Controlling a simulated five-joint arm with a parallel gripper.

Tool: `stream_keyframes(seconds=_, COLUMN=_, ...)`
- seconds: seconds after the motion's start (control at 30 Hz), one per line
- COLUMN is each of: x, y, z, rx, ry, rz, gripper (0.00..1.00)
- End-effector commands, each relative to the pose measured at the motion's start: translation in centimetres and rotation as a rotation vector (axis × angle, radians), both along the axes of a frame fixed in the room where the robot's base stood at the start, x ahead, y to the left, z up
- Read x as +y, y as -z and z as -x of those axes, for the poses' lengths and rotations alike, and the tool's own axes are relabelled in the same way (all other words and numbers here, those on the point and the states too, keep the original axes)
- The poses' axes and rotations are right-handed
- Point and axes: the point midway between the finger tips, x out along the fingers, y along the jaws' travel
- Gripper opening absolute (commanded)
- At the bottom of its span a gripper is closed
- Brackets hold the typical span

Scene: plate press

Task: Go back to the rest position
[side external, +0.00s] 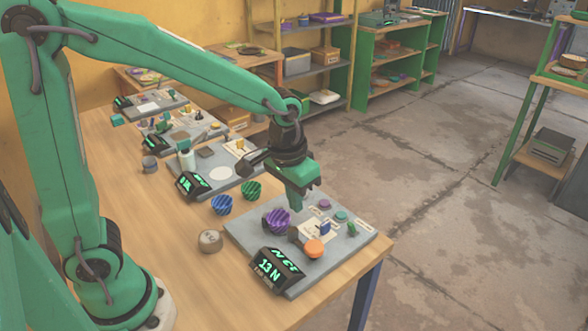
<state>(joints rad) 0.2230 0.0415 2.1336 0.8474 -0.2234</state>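My gripper (297,201), green with a dark wrist, points down above the near grey plate (241,236). Its fingers look like one block from this side, so I cannot tell whether they are open or shut. No held object shows. Its tip is up and to the right of a purple striped round piece (276,221) on the plate. A dark display (277,268) at the plate's front reads 13 N. An orange round piece (314,249), a small blue piece (325,228), a purple disc (324,203) and a teal disc (341,215) are also on the plate.
Blue (222,205) and green (251,190) striped pieces and a grey-brown round block (210,241) lie on the wooden table (190,285) left of the plate. Several similar stations stand farther back.

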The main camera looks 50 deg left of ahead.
Motion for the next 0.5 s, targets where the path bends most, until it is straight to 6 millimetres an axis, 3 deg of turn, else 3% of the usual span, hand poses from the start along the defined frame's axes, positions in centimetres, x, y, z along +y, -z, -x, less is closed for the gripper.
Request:
stream_keyframes(seconds=0.2, x=2.2, y=-3.4, z=2.4, rx=-0.082, ry=-0.003, rz=0.009, gripper=0.00)
stream_keyframes(seconds=0.5, x=4.8, y=-6.6, z=6.1, rx=-0.191, ry=-0.004, rz=0.008, gripper=0.00)
